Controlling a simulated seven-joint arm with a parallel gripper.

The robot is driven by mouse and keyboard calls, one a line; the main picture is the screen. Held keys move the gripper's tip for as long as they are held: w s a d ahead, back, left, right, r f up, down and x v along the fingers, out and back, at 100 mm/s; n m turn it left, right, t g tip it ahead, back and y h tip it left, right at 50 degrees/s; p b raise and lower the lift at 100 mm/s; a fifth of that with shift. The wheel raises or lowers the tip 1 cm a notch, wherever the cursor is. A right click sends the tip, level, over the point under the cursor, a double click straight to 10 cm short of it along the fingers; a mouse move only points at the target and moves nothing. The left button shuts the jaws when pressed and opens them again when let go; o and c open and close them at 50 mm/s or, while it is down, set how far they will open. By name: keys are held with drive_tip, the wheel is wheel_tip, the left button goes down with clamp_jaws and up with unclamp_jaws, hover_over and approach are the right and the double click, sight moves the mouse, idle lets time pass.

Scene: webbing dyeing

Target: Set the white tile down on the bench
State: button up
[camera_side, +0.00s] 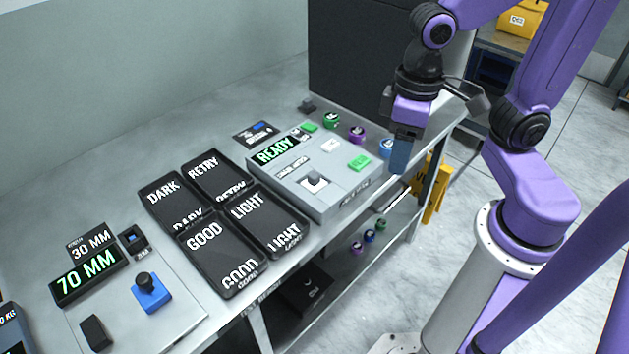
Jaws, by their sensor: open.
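I cannot tell for sure which piece is the white tile. A small white piece (314,183) sits at the dark port on the front of the grey instrument box, and a white square (331,146) lies on the box's top near its back edge. My gripper (400,165) hangs to the right of the box, pointing down over the right end of the bench (150,130). It is open, seen side-on, and no tile shows in it. The two fingers overlap in this view.
The instrument box (345,195) shows READY. Black trays marked DARK (163,190), RETRY (203,168), GOOD (205,238) and LIGHT (247,206) lie left of it. Coloured spools, green (331,120), purple (356,134) and blue (386,148), stand behind the box. A 70 MM gauge (88,275) is front left.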

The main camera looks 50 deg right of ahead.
drive_tip(key=w+a+r+m, duration=0.2)
drive_tip(key=w+m, duration=0.7)
drive_tip(key=m, duration=1.4)
hover_over(315, 173)
drive_tip(key=f, duration=1.1)
drive_tip(key=shift+d+f, duration=0.3)
drive_tip(key=shift+d, duration=0.05)
drive_tip(key=shift+a+f, duration=0.15)
drive_tip(key=shift+f, duration=1.15)
drive_tip(key=shift+a+f, duration=0.15)
drive_tip(key=shift+f, duration=1.15)
clamp_jaws()
